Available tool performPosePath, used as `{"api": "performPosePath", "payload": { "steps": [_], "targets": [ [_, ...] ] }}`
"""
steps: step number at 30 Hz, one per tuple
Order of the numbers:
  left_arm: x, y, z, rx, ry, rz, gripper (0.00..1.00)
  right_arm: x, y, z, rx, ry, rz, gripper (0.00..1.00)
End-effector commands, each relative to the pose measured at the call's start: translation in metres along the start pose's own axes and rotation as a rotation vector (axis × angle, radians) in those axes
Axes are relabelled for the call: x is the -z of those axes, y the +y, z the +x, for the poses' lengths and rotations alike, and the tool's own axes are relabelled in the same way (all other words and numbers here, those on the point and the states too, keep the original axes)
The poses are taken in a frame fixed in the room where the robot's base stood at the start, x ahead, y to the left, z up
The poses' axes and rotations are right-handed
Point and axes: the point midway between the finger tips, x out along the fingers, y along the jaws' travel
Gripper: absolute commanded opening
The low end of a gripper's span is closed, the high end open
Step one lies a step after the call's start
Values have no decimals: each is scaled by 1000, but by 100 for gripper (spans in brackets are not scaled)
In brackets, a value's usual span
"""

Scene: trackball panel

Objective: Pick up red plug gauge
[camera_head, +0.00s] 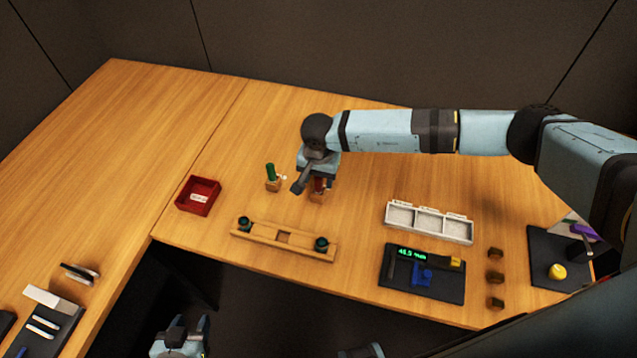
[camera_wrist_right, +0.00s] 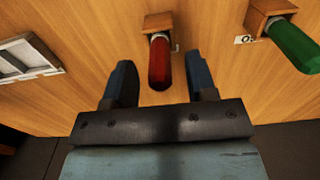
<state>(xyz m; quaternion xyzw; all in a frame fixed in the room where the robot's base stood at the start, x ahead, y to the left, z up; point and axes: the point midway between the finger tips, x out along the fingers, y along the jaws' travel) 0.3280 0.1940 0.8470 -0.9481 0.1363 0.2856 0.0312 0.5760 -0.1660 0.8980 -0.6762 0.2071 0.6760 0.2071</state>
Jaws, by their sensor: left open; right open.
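The red plug gauge (camera_wrist_right: 160,62) stands in a small wooden block (camera_wrist_right: 158,22) in the right wrist view. In the head view the red gauge (camera_head: 319,184) is mostly hidden behind my right gripper (camera_head: 304,184). My right gripper (camera_wrist_right: 161,85) is open, with one finger on each side of the red gauge. I cannot tell whether either finger touches it. My left gripper (camera_head: 186,328) is open and empty at the bottom of the head view, off the table's front edge.
A green plug gauge (camera_head: 270,171) stands in its own block left of the red one. A red bin (camera_head: 198,195), a wooden fixture (camera_head: 262,244), a white three-part tray (camera_head: 428,223) and a dark mat with a digital readout (camera_head: 420,285) lie around.

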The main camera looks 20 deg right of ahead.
Motion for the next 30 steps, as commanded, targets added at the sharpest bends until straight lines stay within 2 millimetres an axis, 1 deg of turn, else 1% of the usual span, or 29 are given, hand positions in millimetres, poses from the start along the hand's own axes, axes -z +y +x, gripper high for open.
{"api": "performPosePath", "payload": {
  "steps": [4,5,6,8,9,11,12,20,23,26,30],
  "targets": [
    [0,0,0,0,0,0,47,0,0,0,0,0,0,52],
    [0,0,0,0,0,0,47,0,0,0,0,0,0,49],
    [0,0,0,0,0,0,47,0,0,0,0,0,0,40],
    [0,0,0,-1,0,0,47,0,0,0,0,0,0,26],
    [0,0,0,-1,0,0,47,0,0,0,0,0,0,17],
    [0,0,0,-1,0,0,47,0,0,0,0,0,0,3],
    [0,0,0,-1,0,0,47,0,0,0,0,0,0,0],
    [0,0,0,-1,1,0,47,0,0,-1,0,0,0,0],
    [0,0,1,-1,1,0,47,0,0,-4,1,0,0,0],
    [-2,0,1,-1,1,0,47,0,0,-11,1,0,0,0],
    [-4,0,3,-1,1,0,47,0,0,-31,2,2,-2,0]
  ]
}}
